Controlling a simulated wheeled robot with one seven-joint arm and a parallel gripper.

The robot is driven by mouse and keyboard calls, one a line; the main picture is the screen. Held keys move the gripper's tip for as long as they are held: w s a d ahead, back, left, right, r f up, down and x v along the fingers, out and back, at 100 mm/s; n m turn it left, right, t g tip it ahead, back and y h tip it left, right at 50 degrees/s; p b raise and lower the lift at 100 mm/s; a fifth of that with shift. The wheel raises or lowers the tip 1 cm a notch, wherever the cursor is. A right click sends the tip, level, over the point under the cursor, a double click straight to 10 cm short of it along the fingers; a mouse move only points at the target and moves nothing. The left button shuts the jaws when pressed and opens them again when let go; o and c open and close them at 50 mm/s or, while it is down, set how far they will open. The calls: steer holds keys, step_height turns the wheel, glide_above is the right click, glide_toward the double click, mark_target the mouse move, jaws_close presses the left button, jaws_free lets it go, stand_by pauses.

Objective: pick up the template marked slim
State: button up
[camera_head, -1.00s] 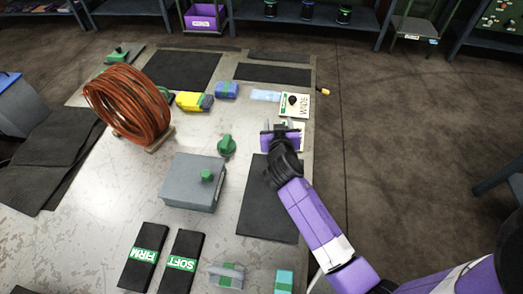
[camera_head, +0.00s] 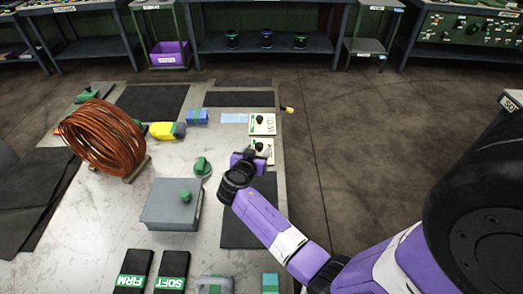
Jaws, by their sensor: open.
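Two pale templates with dark knobs lie at the right edge of the table. The far template (camera_head: 268,130) has a green strip and dark lettering too small to read now. The near template (camera_head: 267,158) stands just beyond and to the right of my gripper, and its lower left part is hidden. No "slim" marking is readable. My gripper (camera_head: 243,157) has purple fingers and is open, close beside the near template. I see nothing held between the fingers, though my wrist hides part of them.
A grey box with a green knob (camera_head: 173,204), a green knob (camera_head: 202,167) and a copper coil (camera_head: 101,138) stand left of my gripper. Black blocks marked FIRM (camera_head: 133,272) and SOFT (camera_head: 172,272) lie at the front. A dark mat (camera_head: 238,228) lies beneath my arm.

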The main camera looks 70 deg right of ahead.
mark_target(258, 147)
steer(key=shift+p+x, duration=0.4)
steer(key=shift+x, duration=1.65)
steer(key=shift+w, duration=0.2)
steer(key=shift+r, duration=0.1)
jaws_close()
